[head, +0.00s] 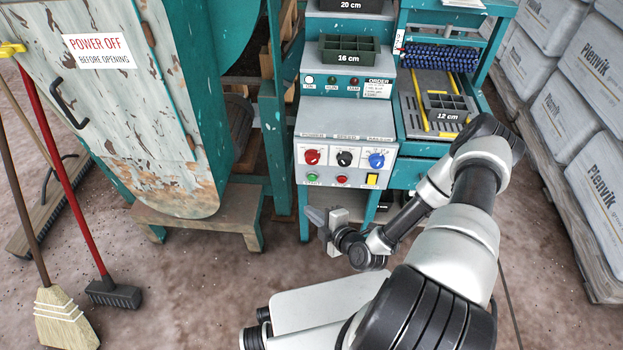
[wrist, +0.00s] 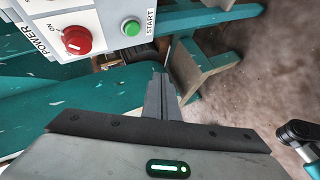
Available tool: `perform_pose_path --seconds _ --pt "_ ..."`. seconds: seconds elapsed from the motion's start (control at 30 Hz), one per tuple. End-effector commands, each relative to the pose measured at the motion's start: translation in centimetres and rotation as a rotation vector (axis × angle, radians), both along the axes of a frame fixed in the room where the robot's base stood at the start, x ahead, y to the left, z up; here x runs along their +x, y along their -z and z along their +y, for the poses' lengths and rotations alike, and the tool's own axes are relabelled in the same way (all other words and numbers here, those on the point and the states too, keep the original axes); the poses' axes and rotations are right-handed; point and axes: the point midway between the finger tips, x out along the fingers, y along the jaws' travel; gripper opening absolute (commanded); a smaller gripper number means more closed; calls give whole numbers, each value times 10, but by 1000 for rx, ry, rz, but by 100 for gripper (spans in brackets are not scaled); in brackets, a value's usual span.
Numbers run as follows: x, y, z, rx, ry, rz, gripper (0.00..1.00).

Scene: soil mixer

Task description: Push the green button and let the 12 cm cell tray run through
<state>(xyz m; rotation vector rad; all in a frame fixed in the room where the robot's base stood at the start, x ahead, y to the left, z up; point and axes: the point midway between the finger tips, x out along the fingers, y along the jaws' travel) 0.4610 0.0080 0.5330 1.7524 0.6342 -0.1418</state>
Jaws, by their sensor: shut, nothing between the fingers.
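The green button (head: 312,178) is at the lower left of the control panel (head: 345,161). In the wrist view the green button (wrist: 132,27), labelled START, is beside a red knob (wrist: 76,40) labelled POWER. The dark cell tray (head: 448,115) marked 12 cm lies between yellow rails on the conveyor, on the near side of the dark blue bristled roller (head: 442,57). My gripper (head: 316,216) is shut and empty, below the panel and apart from the green button. Its closed fingers (wrist: 160,92) show in the wrist view, below the button in the picture.
The panel also has a red knob (head: 312,157), black knob (head: 345,158), blue knob (head: 377,160), red button (head: 342,180) and yellow switch (head: 372,180). A 16 cm tray (head: 350,51) stands above.

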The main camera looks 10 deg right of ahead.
Motion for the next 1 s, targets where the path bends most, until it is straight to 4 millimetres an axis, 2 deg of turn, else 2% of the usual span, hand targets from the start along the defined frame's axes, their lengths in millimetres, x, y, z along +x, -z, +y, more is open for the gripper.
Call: perform_pose_path --seconds 0.27,0.7,1.0 --pt "15 1 -6 -1 2 -1 0" --pt "71 2 -24 -3 -2 0 0" --pt "84 0 -28 0 0 3 0"
